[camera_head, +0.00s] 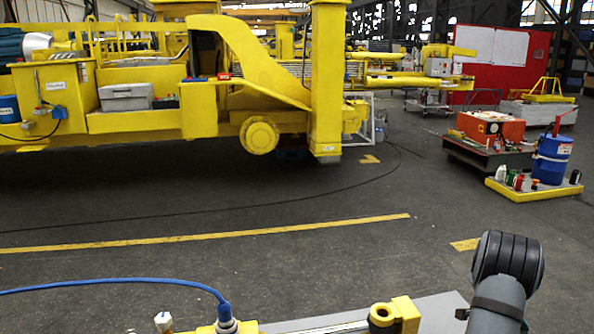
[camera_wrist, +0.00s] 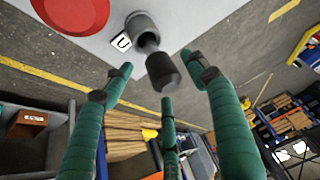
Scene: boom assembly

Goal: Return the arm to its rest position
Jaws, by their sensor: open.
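My gripper (camera_wrist: 158,80) shows in the wrist view as three green segmented fingers, spread open. A dark cylindrical part (camera_wrist: 162,73) shows between the fingertips and joins a grey round fitting (camera_wrist: 142,27) on a pale surface. The fingers look apart from it, though the distance is hard to judge. In the head view, a dark grey link of my arm (camera_head: 508,265) stands at the lower right. My gripper is not seen in that view.
A grey work surface (camera_head: 435,312) with yellow fittings (camera_head: 396,312) and a blue cable (camera_head: 120,283) lies along the head view's bottom edge. A large yellow boom structure (camera_head: 260,65) stands behind. A blue drum (camera_head: 552,157) stands right.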

